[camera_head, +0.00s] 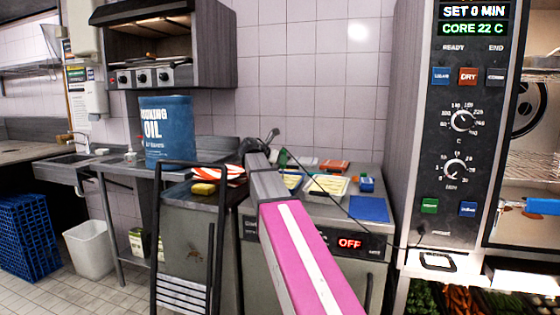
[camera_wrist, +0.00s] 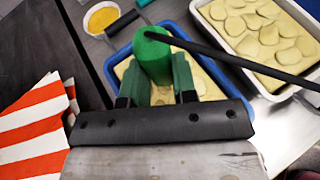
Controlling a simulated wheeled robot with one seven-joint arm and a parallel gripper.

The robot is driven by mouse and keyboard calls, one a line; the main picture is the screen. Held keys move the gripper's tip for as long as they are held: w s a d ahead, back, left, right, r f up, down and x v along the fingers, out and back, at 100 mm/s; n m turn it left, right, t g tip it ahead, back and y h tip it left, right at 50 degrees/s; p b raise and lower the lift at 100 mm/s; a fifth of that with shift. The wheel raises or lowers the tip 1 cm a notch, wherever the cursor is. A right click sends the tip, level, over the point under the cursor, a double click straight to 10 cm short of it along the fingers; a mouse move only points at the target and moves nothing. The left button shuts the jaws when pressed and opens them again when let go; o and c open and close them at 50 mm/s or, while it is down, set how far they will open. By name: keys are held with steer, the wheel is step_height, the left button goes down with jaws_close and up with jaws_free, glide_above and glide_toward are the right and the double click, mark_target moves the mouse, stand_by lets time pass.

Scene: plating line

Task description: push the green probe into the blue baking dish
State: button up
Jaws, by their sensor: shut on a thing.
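The green probe (camera_wrist: 153,52) is in the wrist view, with its rounded top showing and a black cable running off to the right. My gripper (camera_wrist: 158,80) is shut on it, one finger on each side. The blue baking dish (camera_wrist: 262,106) lies below and behind the probe and holds pale food. The probe overlaps the dish in this view; its lower end is hidden, so I cannot tell whether it touches the food. In the head view my arm covers much of this spot, and a bit of the green probe (camera_head: 283,157) shows beside it.
A white dish (camera_wrist: 230,50) with pale slices stands to the right of the blue one. A bowl of yellow food (camera_wrist: 103,18) and a red-striped cloth (camera_wrist: 35,122) lie left. The cable (camera_head: 350,214) crosses the counter toward the oven panel (camera_head: 460,130).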

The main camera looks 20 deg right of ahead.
mark_target(281, 166)
steer(key=shift+f, duration=1.55)
stand_by(1.0)
steer(key=shift+r, duration=0.15)
stand_by(4.1)
step_height(281, 166, up, 7)
stand_by(1.7)
